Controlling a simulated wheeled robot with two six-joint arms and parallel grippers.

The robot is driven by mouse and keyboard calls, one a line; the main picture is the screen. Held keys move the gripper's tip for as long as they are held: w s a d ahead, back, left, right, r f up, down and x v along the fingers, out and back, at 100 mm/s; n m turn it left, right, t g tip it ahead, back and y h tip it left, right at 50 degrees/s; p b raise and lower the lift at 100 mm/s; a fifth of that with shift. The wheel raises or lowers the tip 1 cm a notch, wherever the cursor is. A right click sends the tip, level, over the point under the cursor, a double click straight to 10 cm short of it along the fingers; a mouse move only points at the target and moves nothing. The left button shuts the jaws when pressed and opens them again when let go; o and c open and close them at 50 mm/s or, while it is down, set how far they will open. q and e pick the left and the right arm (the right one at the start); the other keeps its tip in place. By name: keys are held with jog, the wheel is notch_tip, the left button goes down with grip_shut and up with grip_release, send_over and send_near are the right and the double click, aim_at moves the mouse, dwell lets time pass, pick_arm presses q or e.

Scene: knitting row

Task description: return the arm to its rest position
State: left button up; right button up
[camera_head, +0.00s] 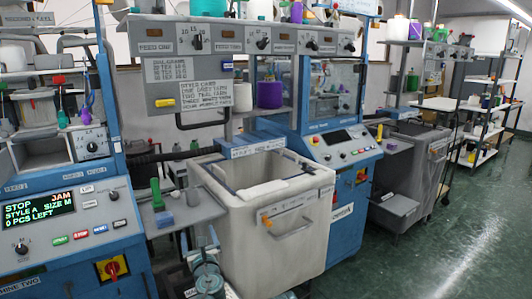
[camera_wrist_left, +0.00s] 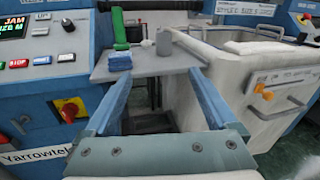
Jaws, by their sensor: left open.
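My left gripper (camera_head: 198,243) shows at the bottom middle of the head view, in front of the small grey side shelf and left of the large white bin. In the left wrist view my left gripper (camera_wrist_left: 150,78) has its two blue fingers spread wide with nothing between them. The fingertips point toward the front edge of the shelf (camera_wrist_left: 140,66). I cannot tell the exact gap to it. My right gripper is not in view.
The shelf carries a green tool (camera_head: 156,194), a blue block (camera_head: 164,219) and a grey cylinder (camera_head: 193,196). The white bin (camera_head: 262,222) stands to the right. A blue machine panel with a JAM display (camera_head: 40,208) stands left. Green floor is free at right.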

pick_arm(q)
jog(key=s+d+f+n+g, duration=0.2)
jog(key=s+f+n+g, duration=0.7)
jog(key=f+n, duration=0.65)
jog(key=s+d+f+n+g+h, duration=0.3)
jog(key=s+d+f+n+g, duration=0.2)
jog(key=s+d+n, duration=0.4)
jog(key=s+d+f+n+g+h, duration=0.1)
jog(key=s+d+n+g+h, duration=0.2)
jog(key=s, duration=0.5)
notch_tip(320, 180, up, 13)
jog(key=p, duration=1.3)
jog(key=shift+w+f+y, duration=0.15)
jog(key=shift+w+y, duration=0.2)
jog(key=shift+y, duration=0.05)
jog(key=shift+d+m, duration=0.1)
jog(key=shift+m, duration=0.15)
